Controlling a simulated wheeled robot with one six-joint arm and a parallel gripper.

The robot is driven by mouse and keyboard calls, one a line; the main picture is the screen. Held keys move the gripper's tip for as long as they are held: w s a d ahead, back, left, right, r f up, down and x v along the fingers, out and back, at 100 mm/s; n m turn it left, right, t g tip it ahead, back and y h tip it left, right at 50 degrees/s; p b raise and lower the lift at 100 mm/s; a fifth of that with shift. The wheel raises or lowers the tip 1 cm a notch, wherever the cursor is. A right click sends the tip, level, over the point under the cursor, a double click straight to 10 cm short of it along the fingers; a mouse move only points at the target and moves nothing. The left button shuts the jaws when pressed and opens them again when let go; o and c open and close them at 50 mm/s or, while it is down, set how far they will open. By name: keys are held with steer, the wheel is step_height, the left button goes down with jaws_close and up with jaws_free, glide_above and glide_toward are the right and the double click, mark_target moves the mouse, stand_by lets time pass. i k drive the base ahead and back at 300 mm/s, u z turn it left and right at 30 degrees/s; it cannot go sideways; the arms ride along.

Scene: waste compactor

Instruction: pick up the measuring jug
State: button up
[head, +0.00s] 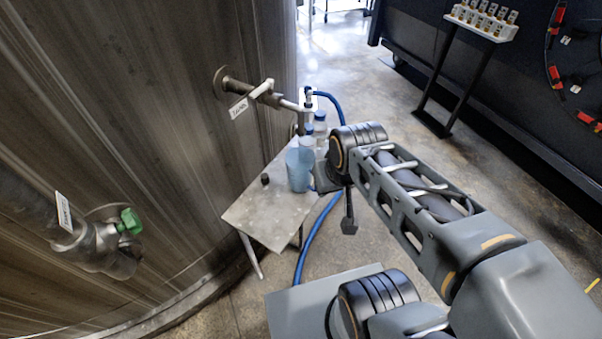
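The measuring jug (298,171) is a translucent blue vessel standing upright on a small metal table (258,213) beside the big tank. My arm reaches out from the lower right, and its wrist is just right of the jug. My gripper (349,222) hangs below the wrist, to the right of the jug and apart from it, near the table's right side. It shows as a small dark shape, and I cannot make out the gap between its fingers. The wrist hides the table's right part.
Clear bottles with blue caps (320,124) stand behind the jug, and a small black object (265,179) lies left of it. A tap pipe (285,102) juts from the tank (130,140) above. A blue hose (315,240) runs beside the table. A vial rack (484,20) stands back right.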

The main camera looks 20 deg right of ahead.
mark_target(300, 161)
steer(key=u, duration=3.3)
steer(key=k, duration=1.55)
steer(key=z, duration=0.45)
